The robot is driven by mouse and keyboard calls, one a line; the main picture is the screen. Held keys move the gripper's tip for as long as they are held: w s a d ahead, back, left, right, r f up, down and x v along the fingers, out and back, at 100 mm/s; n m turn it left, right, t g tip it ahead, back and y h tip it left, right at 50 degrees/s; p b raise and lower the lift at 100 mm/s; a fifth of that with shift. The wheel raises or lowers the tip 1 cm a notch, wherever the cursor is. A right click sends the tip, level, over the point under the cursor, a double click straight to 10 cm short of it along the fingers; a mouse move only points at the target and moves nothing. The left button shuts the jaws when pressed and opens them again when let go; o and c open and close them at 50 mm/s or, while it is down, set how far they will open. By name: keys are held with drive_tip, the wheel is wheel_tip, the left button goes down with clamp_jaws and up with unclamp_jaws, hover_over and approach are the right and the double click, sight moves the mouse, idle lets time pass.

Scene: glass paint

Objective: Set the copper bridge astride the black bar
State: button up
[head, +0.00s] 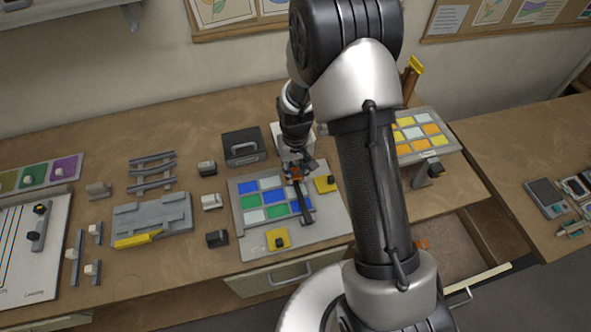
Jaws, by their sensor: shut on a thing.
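My gripper (296,169) is shut on the small orange-brown copper bridge (296,175), above the upper right part of the glass panel. The black bar (304,205) is a dark strip across the right side of the panel, running from under the gripper toward the front. The bridge shows at the bar's far end. At this size I cannot tell whether the bridge touches the bar or is held above it. The fingers hide part of the bridge.
The grey panel (250,236) carries blue, green and white panes. Yellow blocks with dark knobs stand at its right (325,184) and front (278,238). A black box (243,147) stands behind it. A grey fixture (152,217) lies left.

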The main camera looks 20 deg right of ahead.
drive_tip(key=shift+s+f+b, duration=0.1)
drive_tip(key=shift+f+b, duration=0.3)
drive_tip(key=shift+f, duration=0.05)
idle(0.5)
